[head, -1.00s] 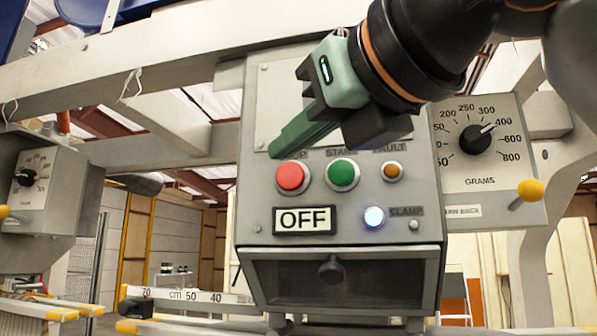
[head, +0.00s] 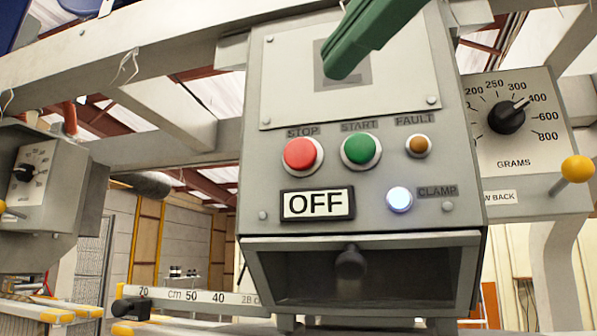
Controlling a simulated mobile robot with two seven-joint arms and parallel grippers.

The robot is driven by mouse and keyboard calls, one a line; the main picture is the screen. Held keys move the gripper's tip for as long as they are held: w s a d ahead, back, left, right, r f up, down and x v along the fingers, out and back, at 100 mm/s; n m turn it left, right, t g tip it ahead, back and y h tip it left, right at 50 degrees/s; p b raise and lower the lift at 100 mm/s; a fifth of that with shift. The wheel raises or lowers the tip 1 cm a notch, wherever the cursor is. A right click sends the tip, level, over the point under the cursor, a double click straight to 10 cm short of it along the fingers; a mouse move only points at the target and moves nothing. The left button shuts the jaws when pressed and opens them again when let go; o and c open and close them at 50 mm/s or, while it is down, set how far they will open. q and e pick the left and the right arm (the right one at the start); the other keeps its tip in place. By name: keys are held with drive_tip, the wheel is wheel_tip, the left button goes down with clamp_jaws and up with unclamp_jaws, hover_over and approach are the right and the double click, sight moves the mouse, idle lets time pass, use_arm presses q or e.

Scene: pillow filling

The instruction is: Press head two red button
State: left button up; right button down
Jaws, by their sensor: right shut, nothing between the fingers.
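The red button (head: 302,154) sits under the STOP label on the left of the grey control panel (head: 268,190). My right gripper (head: 340,72) comes in from the top. Its green fingers are shut with nothing between them. The fingertips show above the button row, over a grey square on the panel's upper plate, up and to the right of the red button and apart from it in the picture. I cannot tell how far they are from the panel. My left gripper is not in view.
Beside the red button are a green START button (head: 361,149) and a small orange FAULT light (head: 418,146). Below are an OFF display (head: 317,204) and a lit CLAMP light (head: 399,199). A grams dial (head: 507,117) and a yellow-knobbed lever (head: 577,169) are at right.

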drive_tip(key=shift+s+d+m, duration=0.15)
drive_tip(key=shift+s+m, duration=0.15)
drive_tip(key=shift+m, duration=0.6)
drive_tip(key=p, duration=0.3)
approach(287, 153)
drive_tip(key=w+a, duration=0.1)
drive_tip(key=a, duration=0.3)
drive_tip(key=w, duration=0.1)
drive_tip(key=w+d+p, duration=0.1)
drive_tip(key=w, duration=0.2)
drive_tip(key=shift+w+d+p, duration=0.1)
drive_tip(key=shift+d+p, duration=0.2)
drive_tip(key=shift+d, duration=0.1)
drive_tip(key=shift+f, duration=0.1)
